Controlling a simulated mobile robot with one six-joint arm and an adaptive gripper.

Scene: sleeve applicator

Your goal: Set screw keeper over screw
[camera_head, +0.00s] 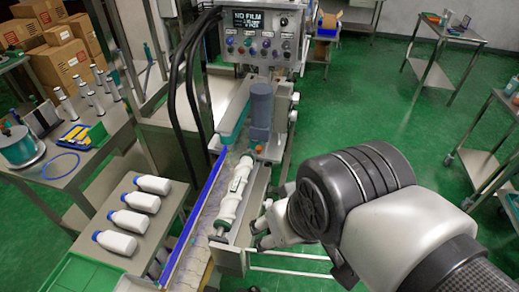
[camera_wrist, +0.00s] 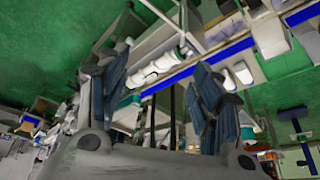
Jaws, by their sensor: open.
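A long white screw (camera_head: 236,188) lies along the machine's rail in the head view, with a dark band near its middle. A dark end piece (camera_head: 219,238) shows at its near end. I cannot tell which part is the screw keeper. My gripper (camera_head: 262,228) is to the right of the screw's near end, apart from it as far as I can see. In the wrist view my gripper (camera_wrist: 158,92) has its two dark ribbed fingers spread wide, with nothing between them. The white screw (camera_wrist: 160,68) shows beyond the fingers.
A blue-edged rail (camera_head: 195,218) runs left of the screw. White bottles (camera_head: 127,220) lie on a side table (camera_head: 95,258). A grey motor (camera_head: 261,105) stands at the screw's far end, below a control panel reading NO FILM (camera_head: 262,35). Open green floor (camera_head: 400,110) is to the right.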

